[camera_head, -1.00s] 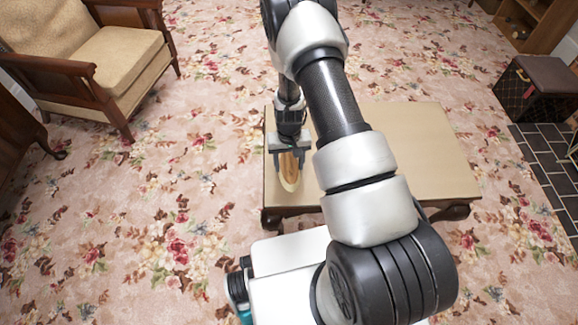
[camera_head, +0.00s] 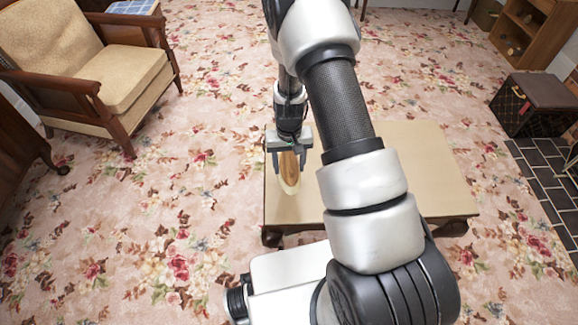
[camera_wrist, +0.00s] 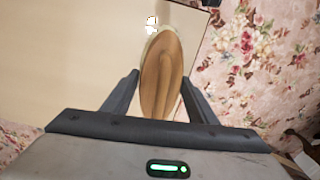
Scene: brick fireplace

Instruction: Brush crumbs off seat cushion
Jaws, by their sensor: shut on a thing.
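My gripper (camera_head: 289,160) is shut on a wooden brush (camera_head: 289,174), with its oval wooden back showing. It holds the brush over the left part of the low table. The brush also shows between the fingers in the wrist view (camera_wrist: 161,75). Whether the brush touches the table top is hard to tell, and its bristles are not visible. An armchair with a beige seat cushion (camera_head: 125,78) stands at the upper left, apart from my gripper. Crumbs on the cushion cannot be made out.
The low tan table (camera_head: 425,165) stands in front of me, partly behind my arm. A brown patterned trunk (camera_head: 535,105) and a wooden shelf (camera_head: 525,35) are at the right, near dark hearth tiles (camera_head: 548,180). Floral carpet (camera_head: 200,120) lies open between table and armchair.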

